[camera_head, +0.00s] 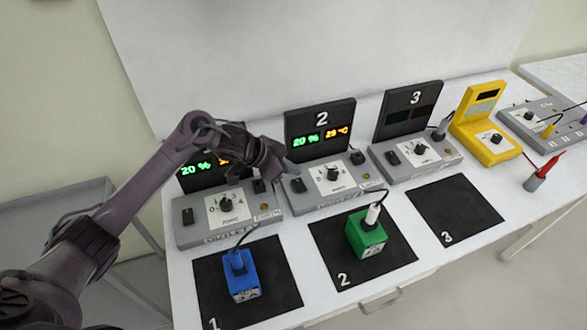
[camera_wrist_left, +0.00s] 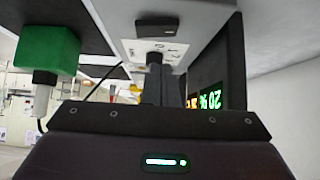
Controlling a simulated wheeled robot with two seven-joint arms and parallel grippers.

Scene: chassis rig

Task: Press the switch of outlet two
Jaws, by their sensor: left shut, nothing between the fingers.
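Outlet two (camera_head: 330,183) is a grey box with a dark display panel (camera_head: 320,127) marked 2, lit with "20 %" and an orange temperature reading. Its dark rocker switch (camera_head: 298,186) is at the left of its knob. The upside-down left wrist view shows the switch (camera_wrist_left: 158,25) beyond the fingers. My left gripper (camera_head: 289,168) is shut and empty. Its fingertips are just above and behind the switch, close to the box's left end; contact cannot be told. In the left wrist view the closed fingers (camera_wrist_left: 170,82) hide part of the box. My right gripper is not in view.
Outlet one (camera_head: 228,213) stands left, its display partly hidden by my arm; outlet three (camera_head: 416,159) stands right with a dark display. A blue block (camera_head: 240,275) and a green block (camera_head: 366,236) sit on black mats. Mat three (camera_head: 455,208) is empty. A yellow meter (camera_head: 484,135) stands farther right.

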